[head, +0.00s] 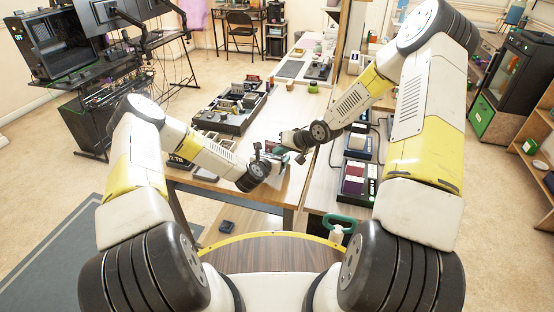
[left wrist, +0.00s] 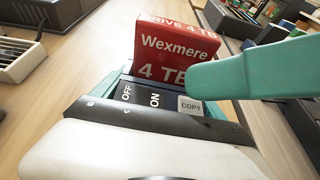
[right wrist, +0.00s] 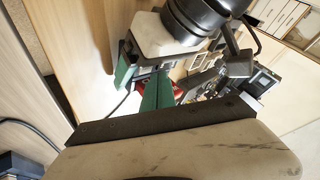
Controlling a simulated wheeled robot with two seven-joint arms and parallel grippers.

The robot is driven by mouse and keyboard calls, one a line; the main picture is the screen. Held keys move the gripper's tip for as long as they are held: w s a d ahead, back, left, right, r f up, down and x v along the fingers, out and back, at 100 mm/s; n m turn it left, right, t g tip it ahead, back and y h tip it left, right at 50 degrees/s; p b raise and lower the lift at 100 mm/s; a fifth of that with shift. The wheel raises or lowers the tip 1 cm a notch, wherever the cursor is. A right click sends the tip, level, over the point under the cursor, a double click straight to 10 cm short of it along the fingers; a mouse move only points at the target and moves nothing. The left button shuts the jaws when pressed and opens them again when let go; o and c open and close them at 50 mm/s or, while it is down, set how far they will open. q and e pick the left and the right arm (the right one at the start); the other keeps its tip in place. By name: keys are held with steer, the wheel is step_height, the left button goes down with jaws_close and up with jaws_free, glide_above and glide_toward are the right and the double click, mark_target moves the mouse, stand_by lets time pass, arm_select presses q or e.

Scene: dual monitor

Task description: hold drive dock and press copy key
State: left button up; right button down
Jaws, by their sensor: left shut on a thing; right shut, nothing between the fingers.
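The dark drive dock (left wrist: 140,94) shows in the left wrist view, with OFF and ON markings and a grey COPY key (left wrist: 190,106). A red Wexmere 4 TB drive (left wrist: 178,45) stands upright in it. My left gripper (left wrist: 150,100) is shut on the dock, a teal finger edge on either side. My right gripper's teal fingers (left wrist: 255,75) come in from the right, shut and empty, their tip just above the COPY key; whether they touch it I cannot tell. In the right wrist view the right gripper (right wrist: 160,80) points at the red drive, partly hidden behind it.
In the head view both grippers meet over the near part of the wooden table (head: 252,137). A dark tray of parts (head: 232,108) stands behind on the left. Boxed drives (head: 357,180) stand on the right, with a teal-handled item (head: 340,226) near the front.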

steer(key=shift+f, duration=0.4)
steer(key=shift+f, duration=0.4)
stand_by(0.7)
steer(key=shift+r, duration=0.8)
steer(key=shift+r, duration=0.1)
steer(key=shift+r, duration=2.45)
